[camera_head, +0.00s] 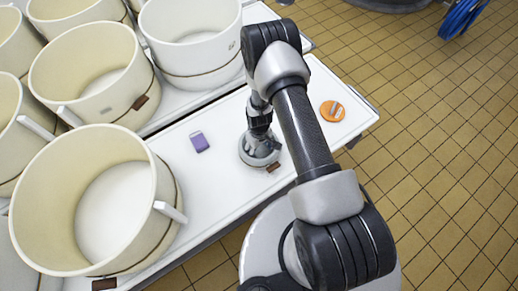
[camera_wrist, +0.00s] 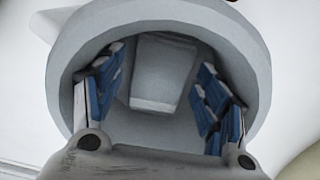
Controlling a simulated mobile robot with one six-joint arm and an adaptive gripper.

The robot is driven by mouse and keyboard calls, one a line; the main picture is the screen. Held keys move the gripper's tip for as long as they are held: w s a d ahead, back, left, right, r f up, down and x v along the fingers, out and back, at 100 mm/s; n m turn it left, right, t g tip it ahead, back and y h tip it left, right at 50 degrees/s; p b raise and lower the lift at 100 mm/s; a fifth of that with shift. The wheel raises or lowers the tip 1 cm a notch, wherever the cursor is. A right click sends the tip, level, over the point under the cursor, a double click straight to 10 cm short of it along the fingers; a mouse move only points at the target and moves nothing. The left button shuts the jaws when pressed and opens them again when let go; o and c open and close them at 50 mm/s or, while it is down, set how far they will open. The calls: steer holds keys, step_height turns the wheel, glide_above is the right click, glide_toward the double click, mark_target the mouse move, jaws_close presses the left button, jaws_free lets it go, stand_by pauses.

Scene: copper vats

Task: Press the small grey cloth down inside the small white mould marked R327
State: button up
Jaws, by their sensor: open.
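The small round mould (camera_head: 246,157) stands on the white table under my gripper (camera_head: 262,143) in the head view. Its pale rim (camera_wrist: 255,65) fills much of the wrist view, where my gripper (camera_wrist: 160,68) is open, with blue-padded fingers left and right inside the rim. A light grey rectangular piece, seemingly the grey cloth (camera_wrist: 163,80), lies inside the mould between the fingers. I cannot tell whether the fingers touch it. The marking R327 cannot be read, and my arm hides part of the mould in the head view.
A purple block (camera_head: 199,142) lies on the white table (camera_head: 215,185) left of the mould. An orange disc (camera_head: 331,111) with a small pale piece on it lies to the right. Large cream vats (camera_head: 165,215) crowd the left. Tiled floor lies beyond the table's right edge.

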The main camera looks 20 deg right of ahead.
steer(key=shift+o, duration=0.3)
steer(key=shift+r, duration=0.1)
step_height(320, 180, up, 39)
steer(key=s+m+t, duration=0.2)
steer(key=s, duration=0.1)
steer(key=s+r+m+t, duration=0.1)
steer(key=s+r, duration=0.5)
steer(key=s, duration=0.3)
steer(key=s+r+m+t, duration=0.1)
steer(key=s+r, duration=0.6)
steer(key=s, duration=0.2)
steer(key=shift+r+t, duration=0.25)
steer(key=shift+t, duration=0.05)
